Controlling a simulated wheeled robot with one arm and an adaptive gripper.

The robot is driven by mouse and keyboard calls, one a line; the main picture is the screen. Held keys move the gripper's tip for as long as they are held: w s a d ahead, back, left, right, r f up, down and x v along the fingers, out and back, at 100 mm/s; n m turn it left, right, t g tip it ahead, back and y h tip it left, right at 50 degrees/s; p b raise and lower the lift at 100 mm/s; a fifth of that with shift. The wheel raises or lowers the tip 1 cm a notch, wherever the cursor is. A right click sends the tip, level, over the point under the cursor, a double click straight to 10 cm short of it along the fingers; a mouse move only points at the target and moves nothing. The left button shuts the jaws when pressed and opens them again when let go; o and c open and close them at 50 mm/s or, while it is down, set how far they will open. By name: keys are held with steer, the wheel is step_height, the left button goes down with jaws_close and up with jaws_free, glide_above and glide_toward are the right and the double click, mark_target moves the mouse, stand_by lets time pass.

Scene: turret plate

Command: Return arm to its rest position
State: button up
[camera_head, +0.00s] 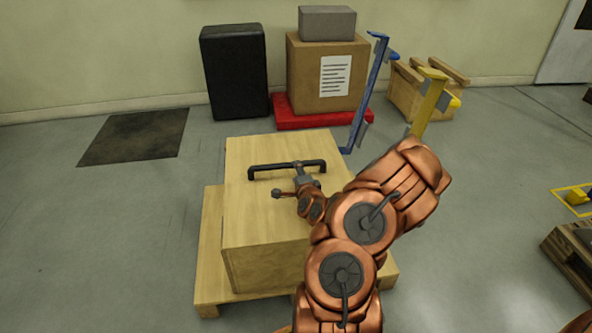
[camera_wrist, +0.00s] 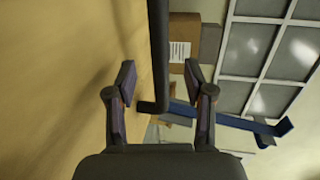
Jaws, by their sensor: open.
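My copper-coloured arm reaches from the lower right of the head view over a large wooden box (camera_head: 262,222). My gripper (camera_head: 299,182) is at the box's top, close to a black bar handle (camera_head: 262,173). In the wrist view, my gripper (camera_wrist: 160,82) has its two fingers spread apart, with the black bar (camera_wrist: 158,40) showing between them. The fingers look clear of the bar on both sides, though how far the bar lies beyond the fingertips is hard to tell. My forearm hides the box's right side in the head view.
The box stands on a wooden pallet (camera_head: 208,275). Behind are a black case (camera_head: 235,72), a cardboard box (camera_head: 312,80) on a red base (camera_head: 290,115), a blue stand (camera_head: 368,95) and a yellow stand (camera_head: 428,103). Floor at left is clear around a dark mat (camera_head: 135,135).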

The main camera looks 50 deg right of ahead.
steer(key=shift+v, duration=0.8)
steer(key=w+a+r+n+g+y+p, duration=0.1)
steer(key=a+r+n+g+y+p, duration=0.1)
steer(key=a+r+n+y+p, duration=0.7)
steer(key=w+a+r+n+g+p, duration=0.1)
steer(key=a+r+n+g+p, duration=0.3)
steer(key=a+r+p, duration=0.95)
steer(key=s+a+r+n+g+p, duration=0.3)
steer(key=s+a+r+n+p, duration=0.1)
steer(key=s+r, duration=0.6)
steer(key=s+a+r+n+g+p, duration=0.3)
steer(key=s+a+r+p, duration=0.3)
steer(key=s+r, duration=0.5)
steer(key=s+a+r+n+g+p, duration=0.3)
steer(key=s+a+r+p, duration=0.3)
steer(key=s+a+r, duration=0.2)
steer(key=s+r+n, duration=0.1)
steer(key=s+r, duration=0.1)
steer(key=s, duration=0.2)
steer(key=shift+a+r+n, duration=0.4)
